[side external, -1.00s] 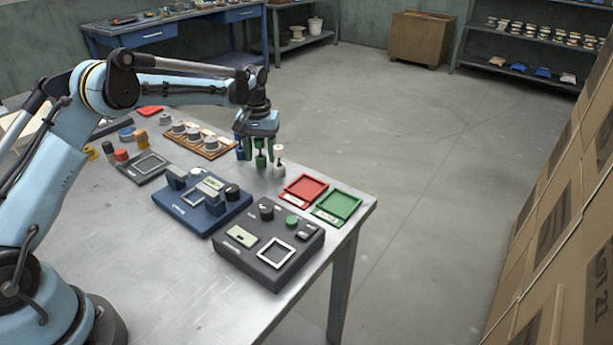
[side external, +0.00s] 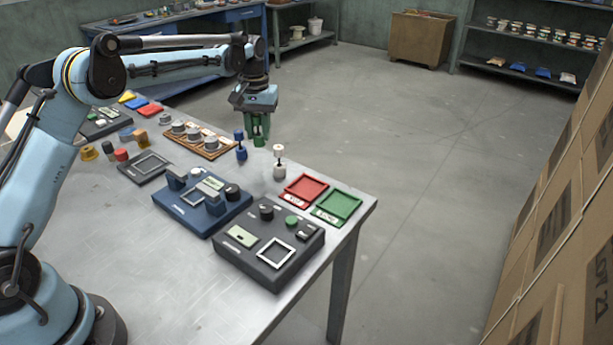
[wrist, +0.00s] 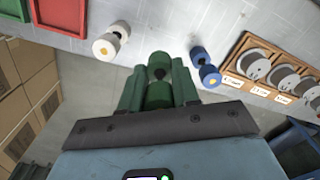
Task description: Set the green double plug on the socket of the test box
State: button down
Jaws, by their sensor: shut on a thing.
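My gripper (side external: 258,128) is shut on the green double plug (side external: 258,141) and holds it up above the far side of the table. In the wrist view the plug (wrist: 159,93) sits between the green fingers of my gripper (wrist: 158,78). The test box is one of two boxes at the front; which one is not marked clearly. The dark grey box (side external: 268,274) has a white-framed square (side external: 276,252), a green button and a black knob. The blue box (side external: 193,218) has a white-framed square, grey blocks and a black knob.
A blue double plug (side external: 240,147) and a white one (side external: 279,162) stand on the table below my gripper. A wooden rack (side external: 213,153) with grey spools lies to the left. Red (side external: 305,189) and green (side external: 338,206) trays lie near the right edge. A dark grey square tray (side external: 145,167) lies left.

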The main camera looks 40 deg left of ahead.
aim_at(259, 116)
jog(key=r, duration=0.3)
jog(key=shift+d+r, duration=0.25)
jog(key=shift+d, duration=0.1)
jog(key=s+d+r, duration=0.3)
jog(key=s+d, duration=0.2)
jog(key=d, duration=0.5)
jog(key=s+d+r, duration=0.3)
jog(key=s+d, duration=0.2)
jog(key=d, duration=0.6)
jog(key=s+d, duration=0.5)
jog(key=s, duration=0.6)
jog(key=s+d, duration=0.4)
jog(key=s, duration=0.6)
jog(key=shift+m, duration=0.3)
jog(key=w+a+f, duration=0.2)
jog(key=w, duration=0.1)
jog(key=w+a+f, duration=0.2)
jog(key=w, duration=0.1)
jog(key=w+a+f, duration=0.2)
jog(key=w+f, duration=0.1)
jog(key=shift+a+f, duration=0.1)
jog(key=shift+a, duration=0.05)
jog(key=shift+f, duration=2.05)
jog(key=shift+f, duration=0.1)
